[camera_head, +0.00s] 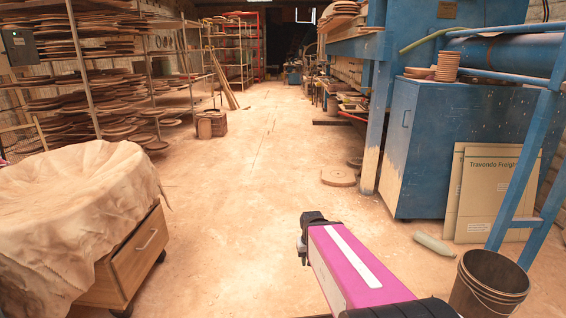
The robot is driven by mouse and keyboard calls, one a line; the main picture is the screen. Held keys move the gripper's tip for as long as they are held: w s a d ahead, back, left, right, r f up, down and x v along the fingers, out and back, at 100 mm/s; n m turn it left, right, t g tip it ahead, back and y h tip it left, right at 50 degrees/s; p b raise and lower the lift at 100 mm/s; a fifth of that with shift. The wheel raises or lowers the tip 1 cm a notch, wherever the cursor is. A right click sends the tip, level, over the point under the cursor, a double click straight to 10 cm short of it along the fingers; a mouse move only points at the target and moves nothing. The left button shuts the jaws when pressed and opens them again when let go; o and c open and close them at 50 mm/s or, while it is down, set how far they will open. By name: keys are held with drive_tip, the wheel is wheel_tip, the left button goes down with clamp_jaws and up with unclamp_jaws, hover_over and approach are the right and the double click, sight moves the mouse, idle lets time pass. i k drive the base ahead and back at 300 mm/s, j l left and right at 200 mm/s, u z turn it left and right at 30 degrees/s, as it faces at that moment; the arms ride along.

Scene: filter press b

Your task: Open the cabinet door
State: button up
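A blue cabinet (465,140) stands on the floor at the right. Its narrow side facing the aisle carries a small handle (405,118) near the top, and that side looks shut. A wooden cart (130,262) at the lower left has a front panel with a metal handle (147,239); the panel looks shut. My gripper (303,248) is at the far end of my pink and black arm, low in the middle. It is apart from both the cabinet and the cart. Its fingers are small and dark, so their opening is unclear.
A beige cloth (72,205) drapes over the cart. A dark bucket (489,285), a bottle (434,243) and flat cardboard boxes (487,190) stand or lie at the lower right. A round disc (338,177) lies near the cabinet. The middle aisle is clear.

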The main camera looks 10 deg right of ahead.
sight(402, 101)
drive_tip(key=i+z, duration=0.25)
drive_tip(key=i, duration=0.25)
drive_tip(key=i+j+z, duration=0.2)
drive_tip(key=i, duration=0.3)
drive_tip(key=i+j+z, duration=0.25)
drive_tip(key=i, duration=0.25)
drive_tip(key=l, duration=0.1)
